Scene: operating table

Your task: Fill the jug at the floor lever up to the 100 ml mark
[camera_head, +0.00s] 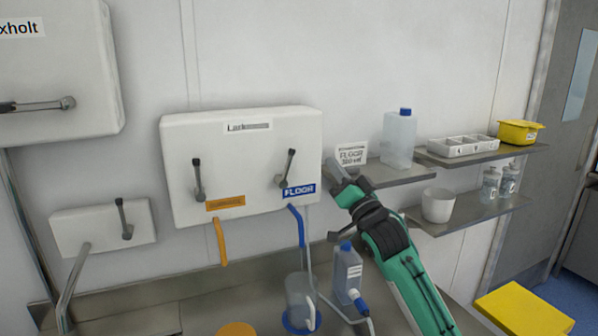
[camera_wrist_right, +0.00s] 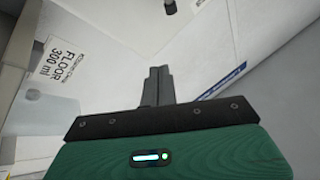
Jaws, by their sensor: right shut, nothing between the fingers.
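The clear jug (camera_head: 300,298) stands upright on a blue ring (camera_head: 300,323), below the blue hose (camera_head: 297,226). I cannot read its marks or tell its liquid level. The floor lever (camera_head: 287,168) is a dark handle on the white dispenser box (camera_head: 243,155), above the blue FLOOR label (camera_head: 299,191). My right gripper (camera_head: 333,172) is just right of the box, beside the lever and apart from it. In the right wrist view its fingers (camera_wrist_right: 158,84) are together and empty. My left gripper is not in view.
A card (camera_head: 351,156) reads FLOOR 300 ml; it also shows in the wrist view (camera_wrist_right: 60,62). A blue-capped bottle (camera_head: 347,272) stands right of the jug. A second lever (camera_head: 198,180) sits above an orange label. Shelves on the right hold a canister (camera_head: 399,138) and tubs.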

